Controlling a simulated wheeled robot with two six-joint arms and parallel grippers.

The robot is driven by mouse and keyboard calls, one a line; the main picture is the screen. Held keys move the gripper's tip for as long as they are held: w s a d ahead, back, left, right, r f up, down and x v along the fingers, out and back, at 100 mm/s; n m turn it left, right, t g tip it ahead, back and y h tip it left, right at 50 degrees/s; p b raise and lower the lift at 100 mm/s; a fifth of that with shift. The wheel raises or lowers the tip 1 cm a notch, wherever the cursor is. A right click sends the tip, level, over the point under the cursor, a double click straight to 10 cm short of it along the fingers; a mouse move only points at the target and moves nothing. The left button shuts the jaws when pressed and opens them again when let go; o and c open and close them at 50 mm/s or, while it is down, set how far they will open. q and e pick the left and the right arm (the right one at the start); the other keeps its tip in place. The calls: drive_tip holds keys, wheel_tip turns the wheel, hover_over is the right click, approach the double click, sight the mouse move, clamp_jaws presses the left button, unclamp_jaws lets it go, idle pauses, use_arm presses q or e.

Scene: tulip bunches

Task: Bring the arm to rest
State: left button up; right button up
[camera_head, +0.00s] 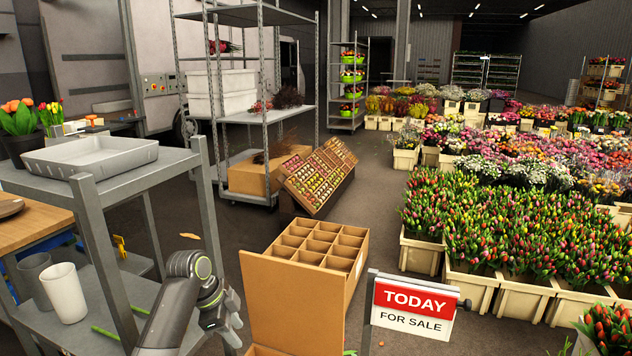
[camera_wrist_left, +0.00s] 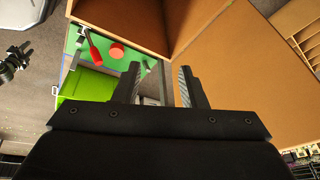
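My left arm shows low in the head view, with its wrist (camera_head: 217,306) hanging between the grey cart and the cardboard box.
A compartmented cardboard box (camera_head: 306,250) stands right of my left arm, beside a sale sign (camera_head: 413,308). A grey cart (camera_head: 105,180) on the left carries a grey tray (camera_head: 90,155) and a white cup (camera_head: 64,292). Tulip crates (camera_head: 524,297) fill the right. Open floor lies between.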

use_arm(q)
drive_tip(key=s+a+f+n+t+y, duration=0.1)
drive_tip(key=s+a+f+n, duration=0.25)
drive_tip(key=s+f, duration=0.45)
drive_tip(key=s+a+f+n+y, duration=0.1)
drive_tip(key=s+a+f+n, duration=0.2)
drive_tip(key=s+f+n, duration=0.5)
drive_tip(key=s+a+r+n+t+y, duration=0.1)
drive_tip(key=s+a+r+n+y, duration=0.15)
drive_tip(key=s, duration=1.05)
drive_tip(key=s+a+r+n+y, duration=0.1)
drive_tip(key=s+a+r+n, duration=0.15)
drive_tip(key=s, duration=0.95)
wheel_tip(320, 180, down, 21)
drive_tip(key=a+g+p, duration=0.1)
drive_tip(key=a+p, duration=0.2)
drive_tip(key=s+d+f+g+p, duration=0.1)
drive_tip(key=s+d+f+p, duration=0.1)
drive_tip(key=s+f, duration=1.2)
drive_tip(key=shift+s+f+h+p, duration=0.3)
drive_tip(key=shift+s+f+h, duration=0.15)
drive_tip(key=shift+s, duration=0.25)
drive_tip(key=shift+w, duration=0.1)
